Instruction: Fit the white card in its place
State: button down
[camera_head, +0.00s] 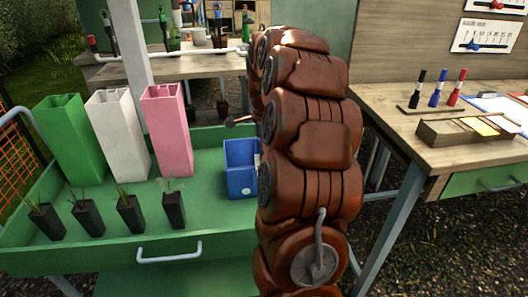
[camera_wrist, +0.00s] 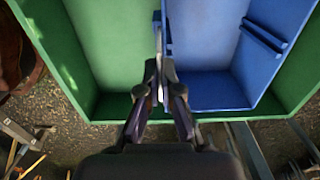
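My gripper is hidden behind my arm in the head view. In the wrist view my gripper (camera_wrist: 158,85) has its fingers close together on a thin pale piece, seen edge-on, which looks like the white card (camera_wrist: 159,40). The card is at the left wall of the blue bin (camera_wrist: 205,50); I cannot tell whether it touches that wall. In the head view the blue bin (camera_head: 239,168) stands at the right of the green tray cart (camera_head: 110,245), partly covered by my arm. A pale sliver shows between bin and arm.
Tall green (camera_head: 72,140), white (camera_head: 118,133) and pink (camera_head: 166,130) square tubes stand left of the bin. Several black seedling pots (camera_head: 131,214) stand in front of them. A wooden table (camera_head: 385,105) at the right holds markers (camera_head: 437,88) and a wooden card tray (camera_head: 455,133).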

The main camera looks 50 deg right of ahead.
jog(key=c, duration=1.8)
grip_release()
jog(key=shift+c, duration=0.2)
jog(key=o, duration=0.6)
jog(key=shift+r, duration=0.1)
notch_tip(320, 180, up, 12)
